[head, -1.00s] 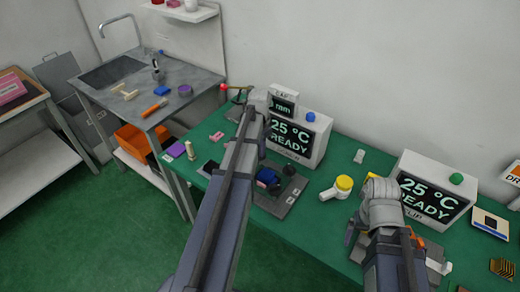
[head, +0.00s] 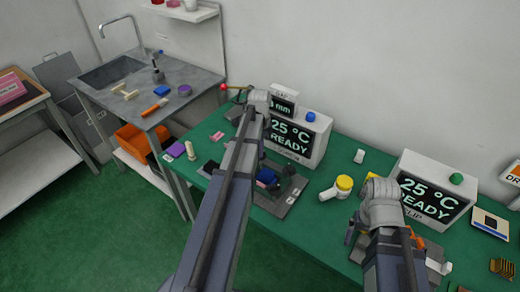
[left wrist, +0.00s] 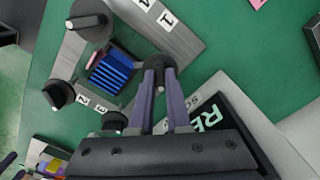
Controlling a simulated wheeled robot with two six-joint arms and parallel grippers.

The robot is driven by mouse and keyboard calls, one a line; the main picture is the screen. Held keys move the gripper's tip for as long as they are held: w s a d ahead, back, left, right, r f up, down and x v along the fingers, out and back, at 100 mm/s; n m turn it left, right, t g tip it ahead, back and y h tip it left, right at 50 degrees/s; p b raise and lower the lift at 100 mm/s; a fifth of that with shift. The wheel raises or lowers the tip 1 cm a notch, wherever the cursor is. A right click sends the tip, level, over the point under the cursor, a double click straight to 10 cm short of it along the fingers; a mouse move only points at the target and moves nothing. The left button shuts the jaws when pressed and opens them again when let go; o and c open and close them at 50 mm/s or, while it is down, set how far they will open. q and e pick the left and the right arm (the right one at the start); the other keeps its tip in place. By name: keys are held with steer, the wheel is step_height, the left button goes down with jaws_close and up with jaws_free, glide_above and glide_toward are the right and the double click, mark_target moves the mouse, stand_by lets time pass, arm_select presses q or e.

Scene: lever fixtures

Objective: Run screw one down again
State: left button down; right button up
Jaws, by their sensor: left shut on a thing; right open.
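A grey metal plate (left wrist: 185,45) carries a blue finned block (left wrist: 112,70) and black screw knobs at its corners, with number labels 1 to 4 in the left wrist view. My left gripper (left wrist: 158,74) is shut on the black knob (left wrist: 157,60) at the plate's edge nearest the label 1. The other knobs (left wrist: 88,20) stand free. In the head view the plate (head: 273,207) and blue block (head: 267,175) are partly behind my left arm, which hides the left gripper's tips. My right gripper (head: 352,232) is mostly hidden behind its own wrist.
A display box (head: 312,145) reading "25 °C READY" stands just behind the plate. A second display box (head: 437,190) stands by my right arm. Green table is bare in front of the plate.

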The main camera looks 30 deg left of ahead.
stand_by(0.4)
arm_select(q)
steer(key=c, duration=0.9)
jaws_free()
steer(key=shift+r, duration=0.15)
arm_select(e)
steer(key=shift+r, duration=0.1)
arm_select(q)
step_height(320, 180, up, 8)
steer(key=p, duration=0.8)
steer(key=shift+f, duration=0.2)
arm_select(e)
step_height(320, 180, up, 8)
steer(key=shift+f, duration=0.2)
arm_select(q)
steer(key=shift+d, duration=0.1)
